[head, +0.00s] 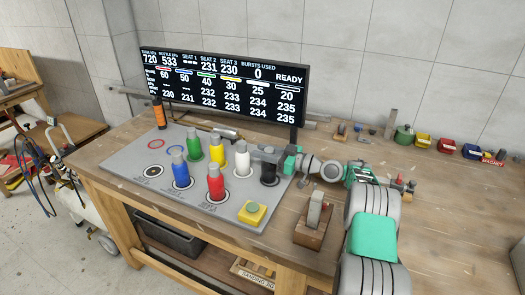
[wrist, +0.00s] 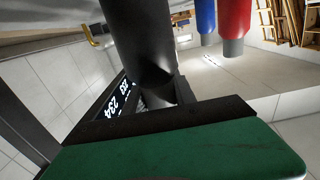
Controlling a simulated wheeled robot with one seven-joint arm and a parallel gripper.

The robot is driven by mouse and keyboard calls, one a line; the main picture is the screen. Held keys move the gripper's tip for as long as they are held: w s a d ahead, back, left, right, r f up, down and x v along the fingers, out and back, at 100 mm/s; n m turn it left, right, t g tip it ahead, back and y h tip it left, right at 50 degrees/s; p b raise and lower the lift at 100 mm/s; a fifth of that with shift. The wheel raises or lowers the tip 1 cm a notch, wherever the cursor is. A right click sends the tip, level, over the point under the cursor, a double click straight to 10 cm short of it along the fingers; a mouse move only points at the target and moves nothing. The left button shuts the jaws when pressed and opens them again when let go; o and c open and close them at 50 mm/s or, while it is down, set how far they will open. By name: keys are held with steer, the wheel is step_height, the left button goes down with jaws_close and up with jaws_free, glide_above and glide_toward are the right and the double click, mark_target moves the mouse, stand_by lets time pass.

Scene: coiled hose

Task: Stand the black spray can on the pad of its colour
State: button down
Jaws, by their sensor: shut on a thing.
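The black spray can (head: 269,174) is upright at the right side of the grey board, with my gripper (head: 268,153) shut around its upper part. I cannot tell whether its base touches the board. In the wrist view the dark can body (wrist: 135,40) fills the upper middle, beside the dark jaw. A pad with a black ring and dark centre (head: 153,171) lies bare at the left of the board. A bare red ring pad (head: 156,143) lies behind it.
Blue (head: 182,173), green (head: 194,150), red (head: 215,186), yellow (head: 214,158) and white (head: 242,163) cans stand between the black can and the black-ringed pad. A yellow button box (head: 251,213) sits at the front. The display (head: 225,88) stands behind.

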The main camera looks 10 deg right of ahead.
steer(key=shift+f, duration=0.1)
steer(key=c, duration=1)
jaws_free()
